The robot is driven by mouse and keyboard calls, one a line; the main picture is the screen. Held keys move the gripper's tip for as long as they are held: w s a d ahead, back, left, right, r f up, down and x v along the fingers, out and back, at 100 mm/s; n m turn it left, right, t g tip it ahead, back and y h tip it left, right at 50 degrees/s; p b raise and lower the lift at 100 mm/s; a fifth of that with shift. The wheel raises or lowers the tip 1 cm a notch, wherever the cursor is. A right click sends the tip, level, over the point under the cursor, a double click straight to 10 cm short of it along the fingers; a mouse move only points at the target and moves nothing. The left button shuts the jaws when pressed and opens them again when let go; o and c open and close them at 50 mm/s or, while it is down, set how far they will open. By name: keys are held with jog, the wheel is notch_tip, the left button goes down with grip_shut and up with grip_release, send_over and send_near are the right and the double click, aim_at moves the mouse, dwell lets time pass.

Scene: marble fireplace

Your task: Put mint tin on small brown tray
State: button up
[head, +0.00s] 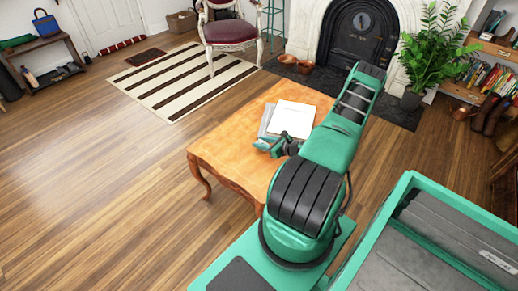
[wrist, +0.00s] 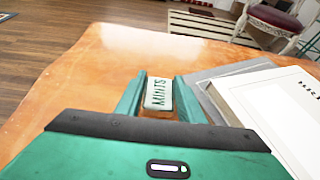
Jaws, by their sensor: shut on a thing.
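The mint tin (wrist: 158,94) is a small pale tin with dark "MINTS" lettering. It sits between the two green fingers of my gripper (wrist: 159,86) in the wrist view. My gripper is shut on it, over the orange-brown wooden table (wrist: 75,85). I cannot tell whether the tin touches the tabletop. In the head view my gripper (head: 268,147) is at the table's middle, beside the books, and the tin cannot be made out there. I cannot make out a small brown tray in either view; my arm hides part of the table.
A white book (head: 291,119) lies on a grey one (head: 265,124), close to the right of my gripper in the wrist view. The table's left part (head: 222,145) is clear. A chair (head: 230,32), striped rug (head: 180,80) and fireplace (head: 358,35) stand beyond.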

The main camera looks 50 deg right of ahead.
jog(key=shift+f, duration=1.35)
jog(key=o, duration=1)
